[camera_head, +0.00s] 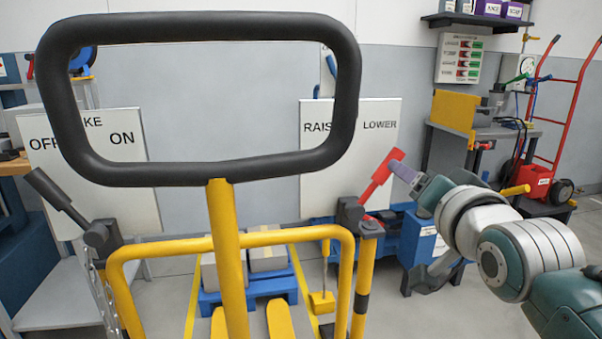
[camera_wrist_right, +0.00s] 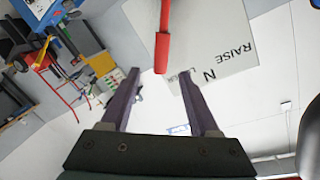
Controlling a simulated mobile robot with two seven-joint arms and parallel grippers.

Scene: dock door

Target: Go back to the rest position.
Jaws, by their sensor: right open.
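My right gripper (camera_head: 398,170) comes in from the right in the head view, just right of the upper end of a red lever (camera_head: 377,176). In the right wrist view the gripper (camera_wrist_right: 159,76) is open, with two dark purple fingers apart. The red lever (camera_wrist_right: 163,45) shows there with its free end between or just beyond the fingertips; I cannot tell whether they touch. The lever tilts up and right from its mount by the RAISE / LOWER sign (camera_head: 350,150). My left gripper is not in view.
A black handle loop (camera_head: 200,172) on a yellow post fills the front. A black lever (camera_head: 48,190) tilts left by the OFF / ON sign (camera_head: 130,190). Boxes (camera_head: 268,258) sit on a blue pallet (camera_head: 245,291) behind. A workbench (camera_head: 490,132) and red hand truck (camera_head: 570,115) stand right.

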